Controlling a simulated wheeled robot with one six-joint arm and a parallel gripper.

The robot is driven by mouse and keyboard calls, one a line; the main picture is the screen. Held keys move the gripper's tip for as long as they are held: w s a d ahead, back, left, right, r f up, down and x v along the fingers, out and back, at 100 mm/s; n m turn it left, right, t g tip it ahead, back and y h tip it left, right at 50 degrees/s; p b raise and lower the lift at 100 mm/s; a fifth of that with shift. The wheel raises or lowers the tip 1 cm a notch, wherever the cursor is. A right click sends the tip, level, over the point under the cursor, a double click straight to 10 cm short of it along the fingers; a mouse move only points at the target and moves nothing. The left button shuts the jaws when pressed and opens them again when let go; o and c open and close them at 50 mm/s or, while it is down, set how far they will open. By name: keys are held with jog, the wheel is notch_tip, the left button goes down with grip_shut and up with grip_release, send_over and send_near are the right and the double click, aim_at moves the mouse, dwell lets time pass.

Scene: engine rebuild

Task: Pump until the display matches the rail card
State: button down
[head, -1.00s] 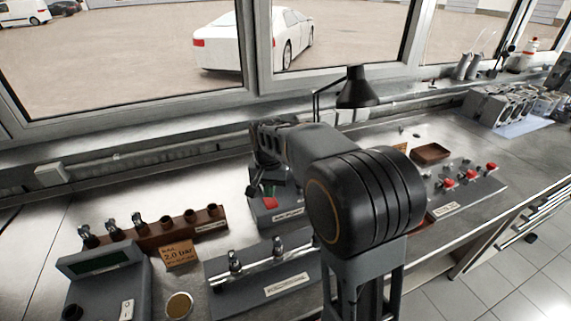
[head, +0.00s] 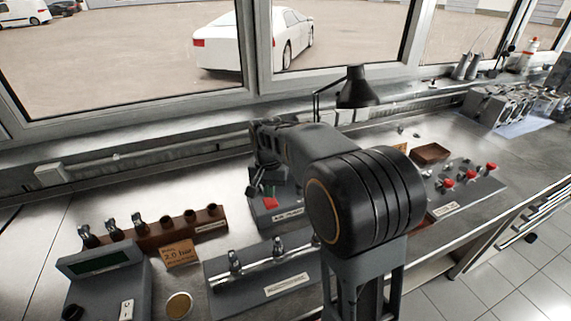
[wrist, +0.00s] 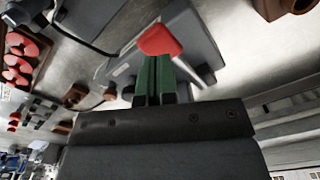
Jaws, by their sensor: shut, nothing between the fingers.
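The grey pump unit (head: 265,216) stands behind the injector rail, partly hidden by my arm. Its red part (head: 270,203) shows below my gripper, and also in the wrist view (wrist: 160,40). My gripper's green fingers (wrist: 154,72) are shut together and empty, with their tips at the red part. I cannot tell whether they touch it. The display (head: 102,262) is a dark green screen on a grey box at the front left; its reading is too small to make out. The orange-brown rail card (head: 178,254) beside it reads 2.0 bar.
A brown rack (head: 165,232) with several injectors and empty holes stands behind the card. The grey injector rail (head: 265,275) lies in front of the pump. A panel with red knobs (head: 465,185) and a brown tray (head: 431,153) are to the right. A black lamp (head: 357,92) stands behind my arm.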

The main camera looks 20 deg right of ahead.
jog(key=shift+f, duration=0.2)
jog(key=shift+f+b, duration=1.6)
jog(key=shift+f, duration=0.55)
jog(key=shift+r, duration=0.2)
jog(key=shift+r+p, duration=1.95)
jog(key=shift+r, duration=0.2)
